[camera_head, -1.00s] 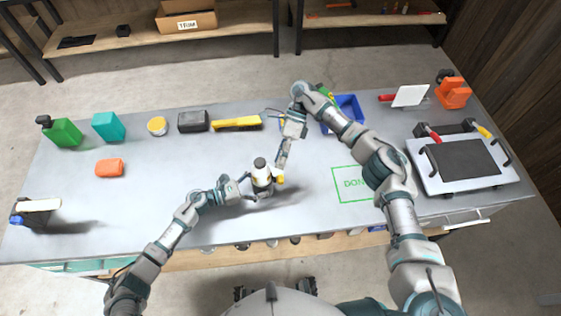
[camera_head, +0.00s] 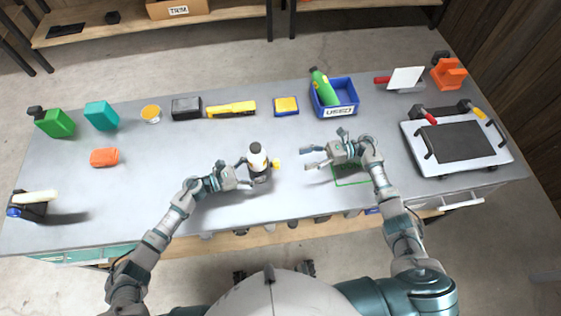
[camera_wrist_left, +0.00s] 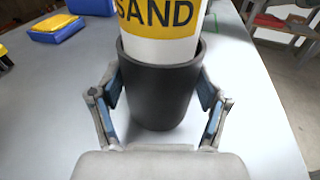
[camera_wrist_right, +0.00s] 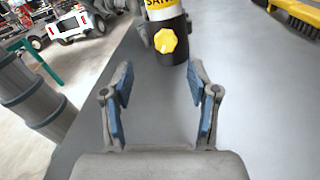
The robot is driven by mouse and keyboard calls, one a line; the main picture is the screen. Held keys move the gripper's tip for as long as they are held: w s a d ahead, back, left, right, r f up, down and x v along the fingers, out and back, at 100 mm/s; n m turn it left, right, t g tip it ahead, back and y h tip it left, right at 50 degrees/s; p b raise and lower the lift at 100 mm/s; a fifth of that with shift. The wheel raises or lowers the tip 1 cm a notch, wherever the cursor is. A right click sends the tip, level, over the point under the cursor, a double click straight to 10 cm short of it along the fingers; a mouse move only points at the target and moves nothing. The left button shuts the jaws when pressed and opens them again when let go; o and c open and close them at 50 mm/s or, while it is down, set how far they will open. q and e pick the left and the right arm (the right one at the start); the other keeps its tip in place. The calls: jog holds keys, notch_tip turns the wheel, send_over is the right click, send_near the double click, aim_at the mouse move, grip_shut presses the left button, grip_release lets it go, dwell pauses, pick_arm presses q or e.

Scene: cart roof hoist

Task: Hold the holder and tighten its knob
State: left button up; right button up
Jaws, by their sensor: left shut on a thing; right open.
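The holder (camera_wrist_left: 158,88) is a black cup on the table; in the head view it stands near the middle (camera_head: 261,175). A white bottle with a yellow label reading SAND (camera_wrist_left: 160,22) stands in it. A yellow knob (camera_wrist_right: 165,41) sticks out of the holder's side; in the head view it is on the right side (camera_head: 277,163). My left gripper (camera_head: 245,174) is shut on the holder from the left, with one finger on each side. My right gripper (camera_head: 312,157) is open and empty, right of the knob and apart from it, pointing towards it.
A blue bin (camera_head: 338,98) with a green bottle (camera_head: 323,86) stands behind my right gripper. A yellow-and-blue box (camera_head: 286,106), a yellow tool (camera_head: 231,109) and a black box (camera_head: 186,108) line the back. A tray with a dark plate (camera_head: 454,141) is at the right.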

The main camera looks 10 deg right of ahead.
aim_at(276, 164)
jog(key=shift+s+d+f+t, duration=0.1)
jog(key=shift+d+f+t, duration=0.15)
jog(key=shift+d+t, duration=0.25)
jog(key=shift+s+d+f+t, duration=0.1)
jog(key=shift+d+f+t, duration=0.15)
jog(key=shift+d, duration=0.35)
jog(key=a, duration=1.1)
jog(key=shift+w+a, duration=0.2)
jog(key=shift+a, duration=0.2)
grip_shut()
jog(key=shift+m, duration=0.3)
